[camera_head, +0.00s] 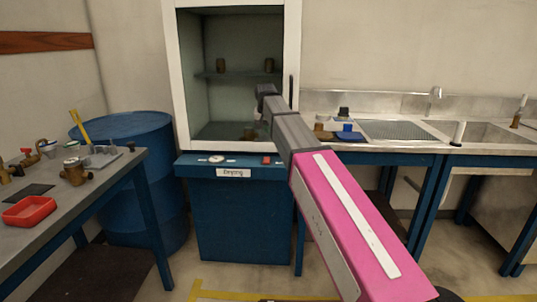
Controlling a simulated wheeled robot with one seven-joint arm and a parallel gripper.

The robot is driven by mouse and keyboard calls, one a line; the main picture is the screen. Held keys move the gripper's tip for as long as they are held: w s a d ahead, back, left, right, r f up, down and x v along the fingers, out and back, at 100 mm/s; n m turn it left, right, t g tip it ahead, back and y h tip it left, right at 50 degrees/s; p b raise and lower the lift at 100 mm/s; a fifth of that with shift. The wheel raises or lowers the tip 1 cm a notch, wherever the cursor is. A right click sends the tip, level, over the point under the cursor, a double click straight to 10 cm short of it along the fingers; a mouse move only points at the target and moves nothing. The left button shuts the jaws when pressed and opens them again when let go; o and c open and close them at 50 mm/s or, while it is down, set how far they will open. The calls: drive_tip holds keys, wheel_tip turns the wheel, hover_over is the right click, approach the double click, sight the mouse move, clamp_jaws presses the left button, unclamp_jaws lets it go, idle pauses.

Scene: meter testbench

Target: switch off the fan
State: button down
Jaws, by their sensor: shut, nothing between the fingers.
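A blue-based drying cabinet (234,215) with a white frame stands in the middle of the view. The fan itself is not identifiable. The cabinet's front panel carries a red switch (267,160), a round white dial (216,159) and a label (233,173) that seems to read "Drying". I cannot tell the switch's position. My arm reaches from the lower right up to the cabinet's open front. My gripper (262,112) is small and partly hidden by my arm, above the red switch and apart from it. It is shut and holds nothing.
Brass meters stand on the cabinet shelf (240,75). On the left is a bench (65,215) with a red tray (29,210) and several fittings, with a blue barrel (130,125) behind it. On the right is a steel sink counter (400,146) with small items.

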sight(267, 158)
drive_tip(key=shift+f, duration=0.1)
drive_tip(key=x, duration=1.3)
drive_tip(key=shift+s+f, duration=0.2)
drive_tip(key=shift+f, duration=0.25)
drive_tip(key=shift+w+f, duration=0.2)
drive_tip(key=shift+f, duration=0.25)
drive_tip(key=shift+s, duration=0.2)
